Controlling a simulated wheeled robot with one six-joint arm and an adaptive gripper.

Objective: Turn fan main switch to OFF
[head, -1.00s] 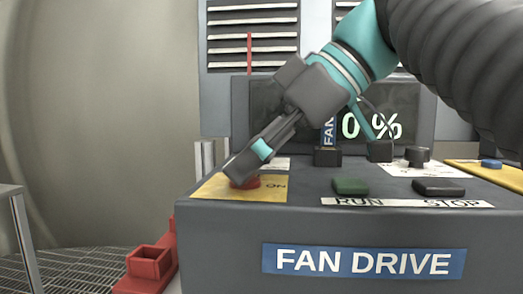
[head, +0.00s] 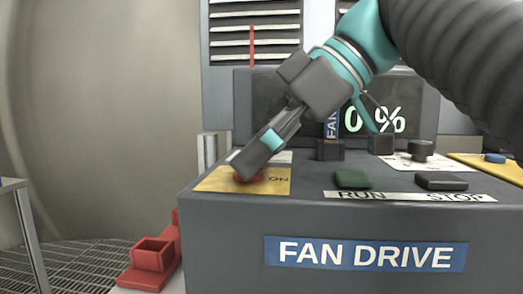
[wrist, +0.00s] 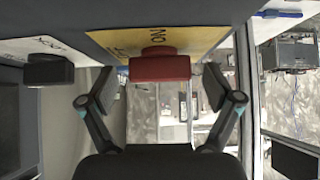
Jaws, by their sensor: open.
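The fan main switch is a red knob (head: 250,177) on a yellow plate (head: 278,185) with "ON" printed on it, at the left of the fan drive console (head: 225,215). In the head view my gripper (head: 243,172) reaches down over the knob and hides part of it. In the wrist view the red knob (wrist: 160,65) sits between the two fingers of my gripper (wrist: 158,88), which are spread with a gap on each side. The fingers hold nothing. The knob's exact pointing direction is hard to make out.
A green RUN button (head: 352,180) and a dark STOP button (head: 441,181) stand to the right. Black knobs (head: 330,150) stand behind them, before a display (head: 395,110) reading "0 %". A red bracket (head: 150,258) is at the lower left.

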